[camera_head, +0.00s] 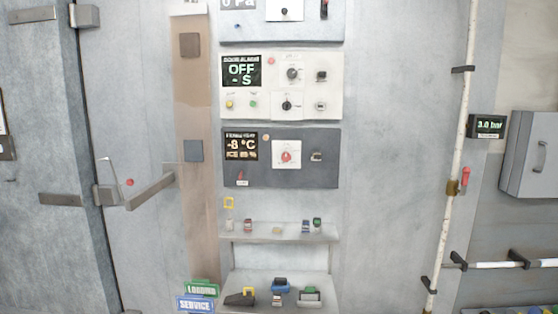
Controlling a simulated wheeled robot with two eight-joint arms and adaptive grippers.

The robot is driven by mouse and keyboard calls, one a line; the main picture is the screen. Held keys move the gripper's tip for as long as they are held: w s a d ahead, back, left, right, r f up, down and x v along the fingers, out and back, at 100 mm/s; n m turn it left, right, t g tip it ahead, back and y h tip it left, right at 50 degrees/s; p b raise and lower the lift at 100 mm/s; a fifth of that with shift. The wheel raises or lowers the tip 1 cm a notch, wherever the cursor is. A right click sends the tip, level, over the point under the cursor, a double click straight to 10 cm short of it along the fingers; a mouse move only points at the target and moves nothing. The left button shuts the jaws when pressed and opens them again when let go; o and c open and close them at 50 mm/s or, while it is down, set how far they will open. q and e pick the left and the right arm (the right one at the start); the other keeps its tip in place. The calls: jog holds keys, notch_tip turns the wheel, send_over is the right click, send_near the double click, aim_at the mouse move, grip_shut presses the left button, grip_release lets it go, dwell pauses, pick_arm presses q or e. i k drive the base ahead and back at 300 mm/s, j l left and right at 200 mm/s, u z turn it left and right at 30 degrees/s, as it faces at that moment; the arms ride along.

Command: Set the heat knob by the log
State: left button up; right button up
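The lower dark grey panel (325,178) on the wall has a display (241,146) reading -8 °C, with a small blurred heading. Right of the display, a white plate carries a round knob (286,156) with red on it, likely the heat knob; its exact setting is too small to read. A small dark switch (316,156) sits right of the knob, and a small red-marked part (242,179) sits below the display. I cannot make out a log. Neither of my grippers is in view.
A light panel (330,86) above reads OFF and has several knobs and buttons. Two shelves below, the upper shelf (325,231) and the lower one (328,280), hold small items. A door with a handle (150,190) is left; a white pipe (458,120) and a grey box (530,155) are right.

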aim_at(286, 156)
jog(key=u, duration=1.8)
jog(key=z, duration=0.35)
jog(key=i+l+z, duration=0.15)
jog(key=z, duration=0.25)
jog(key=i+l+z, duration=0.15)
jog(key=z, duration=0.2)
jog(key=i+z, duration=0.2)
jog(key=z, duration=0.2)
